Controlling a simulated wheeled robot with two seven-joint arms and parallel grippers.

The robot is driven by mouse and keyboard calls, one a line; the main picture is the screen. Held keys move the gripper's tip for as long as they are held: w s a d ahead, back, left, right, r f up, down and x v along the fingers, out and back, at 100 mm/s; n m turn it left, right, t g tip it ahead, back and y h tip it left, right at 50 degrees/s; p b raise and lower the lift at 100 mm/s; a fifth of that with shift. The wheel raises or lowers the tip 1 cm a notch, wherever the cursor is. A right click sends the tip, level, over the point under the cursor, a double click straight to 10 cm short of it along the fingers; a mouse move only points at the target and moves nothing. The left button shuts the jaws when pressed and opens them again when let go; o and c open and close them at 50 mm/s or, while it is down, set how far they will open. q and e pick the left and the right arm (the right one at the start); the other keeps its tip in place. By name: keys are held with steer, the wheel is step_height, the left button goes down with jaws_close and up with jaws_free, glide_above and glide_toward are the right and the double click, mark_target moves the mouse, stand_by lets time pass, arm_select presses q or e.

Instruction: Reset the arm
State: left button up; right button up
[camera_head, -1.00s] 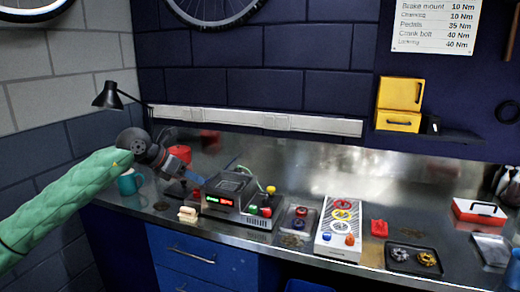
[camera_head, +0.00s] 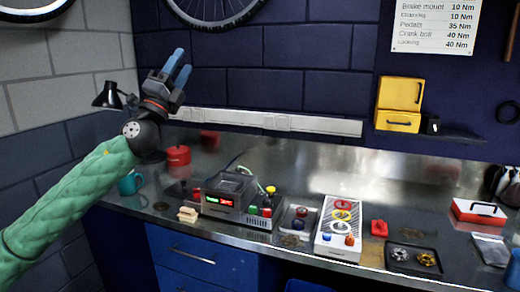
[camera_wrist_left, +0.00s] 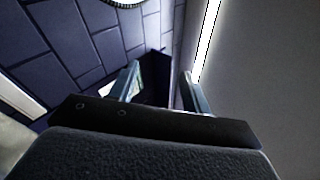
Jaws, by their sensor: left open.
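My left gripper (camera_head: 178,68) is raised well above the bench at the left, in front of the dark brick wall. Its two blue fingers point up and stand apart with nothing between them. In the left wrist view the gripper (camera_wrist_left: 160,85) is also open and empty, with wall beyond it. My left arm, in a green sleeve, comes in from the left edge. My right gripper is not in view.
The bench (camera_head: 150,212) below carries a dark device with a lit display (camera_head: 228,190), a teal mug (camera_head: 130,183), a red pot (camera_head: 178,158), a sorting board (camera_head: 338,228) and a black tray (camera_head: 412,260). A black lamp (camera_head: 108,96) stands behind my arm.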

arm_select(q)
steer(key=a+f+n+g+y, duration=0.2)
steer(key=f+n+g+y, duration=0.1)
steer(key=f+n+y, duration=0.85)
steer(key=a+f+n+g+y, duration=0.25)
steer(key=f+n+y, duration=0.55)
steer(key=f+n, duration=0.5)
steer(key=s+d+f+g+h, duration=0.15)
steer(key=s+f, duration=0.25)
steer(key=f, duration=0.4)
steer(key=s+d+f+g+h, duration=0.1)
steer(key=s+d+f+g, duration=0.2)
steer(key=f, duration=0.5)
steer(key=s+f+g+h, duration=0.1)
steer(key=s+f+g, duration=0.1)
steer(key=s+f, duration=0.5)
steer(key=s+d+f+n+g+h+p, duration=0.1)
steer(key=s+f+g, duration=0.3)
steer(key=s+f, duration=1)
steer(key=s+d+f+n+g+h, duration=0.1)
steer(key=s+d+f+g, duration=0.3)
steer(key=s+f, duration=1.1)
steer(key=s, duration=0.3)
steer(key=shift+s+d+n+g+p, duration=0.15)
steer(key=shift+s+n+g+p, duration=0.05)
steer(key=shift+n+g+p, duration=0.15)
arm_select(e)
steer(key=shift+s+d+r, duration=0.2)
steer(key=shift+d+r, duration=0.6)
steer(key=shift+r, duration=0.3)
